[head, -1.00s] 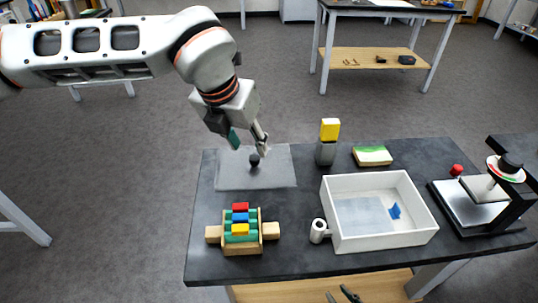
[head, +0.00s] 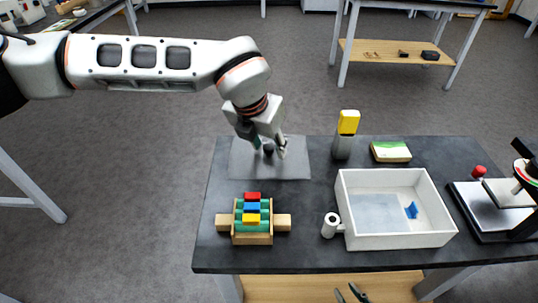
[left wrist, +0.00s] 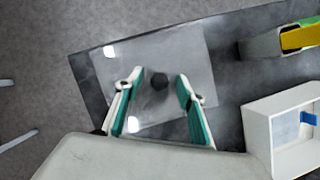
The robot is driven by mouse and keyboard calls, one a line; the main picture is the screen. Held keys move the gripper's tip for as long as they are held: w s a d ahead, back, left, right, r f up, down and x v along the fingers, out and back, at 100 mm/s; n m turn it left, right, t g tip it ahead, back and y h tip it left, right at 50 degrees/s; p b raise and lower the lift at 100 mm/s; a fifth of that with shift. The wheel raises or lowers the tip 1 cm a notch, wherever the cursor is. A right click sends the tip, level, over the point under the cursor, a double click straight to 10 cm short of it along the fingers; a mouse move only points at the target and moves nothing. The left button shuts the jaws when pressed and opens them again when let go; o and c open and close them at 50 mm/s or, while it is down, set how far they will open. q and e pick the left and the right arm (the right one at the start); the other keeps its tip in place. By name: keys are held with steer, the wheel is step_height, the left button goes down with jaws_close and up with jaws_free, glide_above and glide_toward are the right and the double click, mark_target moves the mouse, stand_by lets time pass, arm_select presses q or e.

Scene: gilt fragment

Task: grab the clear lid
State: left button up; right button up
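The clear lid (head: 290,170) is a flat see-through sheet with a dark round knob (head: 268,150) near its middle. It lies at the back left of the dark table, and it also shows in the left wrist view (left wrist: 191,48). My left gripper (head: 268,154) is open over the lid. In the left wrist view its two teal-padded fingers (left wrist: 157,97) stand apart, with the knob (left wrist: 159,81) showing between and just beyond their tips. Whether the fingers touch the lid cannot be told.
A white open box (head: 440,239) with a blue piece inside stands right of centre. A wooden block holder (head: 252,238) with coloured blocks is at front left. A grey holder with a yellow top (head: 347,123), a green-white sponge (head: 391,151) and a black-and-white device (head: 490,220) stand farther right.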

arm_select(q)
steer(key=shift+r, duration=0.1)
jaws_close()
steer(key=shift+r, duration=0.1)
